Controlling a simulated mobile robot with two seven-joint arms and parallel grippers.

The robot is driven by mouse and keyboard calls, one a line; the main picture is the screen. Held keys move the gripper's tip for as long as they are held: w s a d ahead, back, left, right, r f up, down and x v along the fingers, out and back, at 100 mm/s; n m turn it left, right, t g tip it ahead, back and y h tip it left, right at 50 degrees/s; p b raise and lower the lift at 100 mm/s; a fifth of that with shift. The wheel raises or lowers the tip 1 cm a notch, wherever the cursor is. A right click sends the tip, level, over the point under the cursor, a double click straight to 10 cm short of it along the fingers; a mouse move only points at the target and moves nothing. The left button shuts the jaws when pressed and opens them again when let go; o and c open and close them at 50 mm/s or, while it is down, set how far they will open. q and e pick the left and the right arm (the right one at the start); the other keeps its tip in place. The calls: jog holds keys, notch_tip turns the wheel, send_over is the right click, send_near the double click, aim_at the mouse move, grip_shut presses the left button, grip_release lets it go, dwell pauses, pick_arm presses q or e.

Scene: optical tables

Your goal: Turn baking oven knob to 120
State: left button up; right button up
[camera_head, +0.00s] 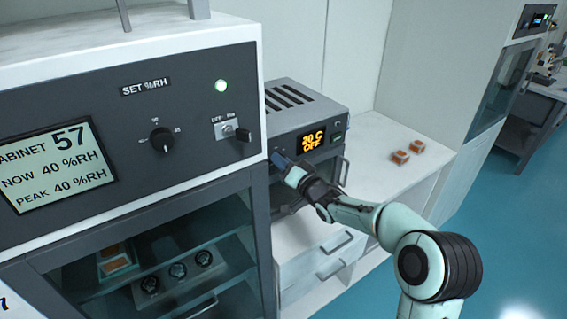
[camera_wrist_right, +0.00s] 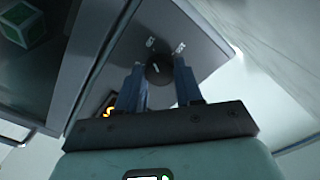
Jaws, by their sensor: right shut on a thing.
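The baking oven (camera_head: 296,112) is a small grey box on the white bench, and its orange display (camera_head: 311,141) reads 20 C OFF. My right gripper (camera_head: 281,160) is at the left part of the oven's front panel and hides the knob in the head view. In the right wrist view the dark round knob (camera_wrist_right: 158,68) with a pale pointer mark sits between the fingertips of my right gripper (camera_wrist_right: 160,82), which is shut on it. Small labels on the panel beside the knob are too small to read. My left gripper is not in view.
A humidity cabinet (camera_head: 190,85) with its own dial (camera_head: 162,140) and switch stands close to the oven's left. Small orange-topped blocks (camera_head: 400,157) lie on the bench to the right. Drawers (camera_head: 325,262) are below the oven. The blue floor at right is clear.

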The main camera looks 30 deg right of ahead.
jog(key=o, duration=1)
jog(key=shift+o, duration=0.2)
jog(key=shift+s, duration=0.1)
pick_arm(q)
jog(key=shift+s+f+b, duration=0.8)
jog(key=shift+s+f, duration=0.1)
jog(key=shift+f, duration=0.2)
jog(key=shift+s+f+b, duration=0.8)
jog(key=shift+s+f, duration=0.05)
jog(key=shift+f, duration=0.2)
pick_arm(e)
jog(key=s+d, duration=0.1)
jog(key=s, duration=1.2)
jog(key=shift+s, duration=0.1)
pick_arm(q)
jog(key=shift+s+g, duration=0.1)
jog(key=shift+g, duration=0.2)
